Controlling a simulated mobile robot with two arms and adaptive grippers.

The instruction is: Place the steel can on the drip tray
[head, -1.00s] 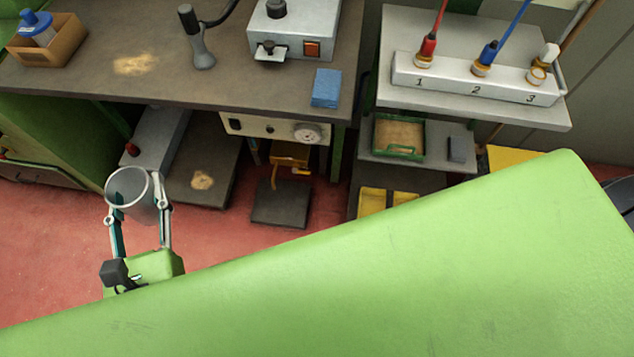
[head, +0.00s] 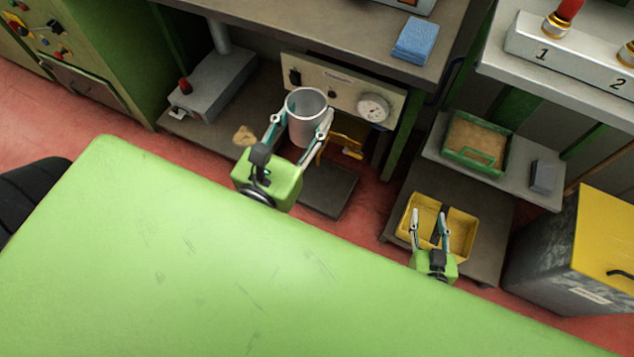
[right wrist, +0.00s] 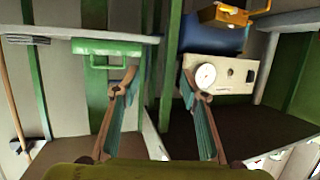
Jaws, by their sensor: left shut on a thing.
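The steel can (head: 307,130) is a grey, open-topped cylinder. It is held roughly upright, mouth up, between the fingers of my left gripper (head: 305,114), which is shut on it. In the head view the can overlaps the gauge panel and part of an orange-yellow fitting below it. A dark flat plate (head: 332,192) lies low under that fitting and looks like the drip tray; my left gripper partly hides it. The can appears above the plate's far left side, apart from it. My right gripper (head: 430,214) is open and empty; its spread fingers also show in the right wrist view (right wrist: 157,88).
The panel with a round gauge (head: 345,90) sits under the bench edge. A grey device (head: 215,85) stands left on a low shelf. Yellow bins (head: 462,235) lie beyond my right gripper. A green tray (head: 490,165) and a yellow-topped box (head: 610,235) are at the right.

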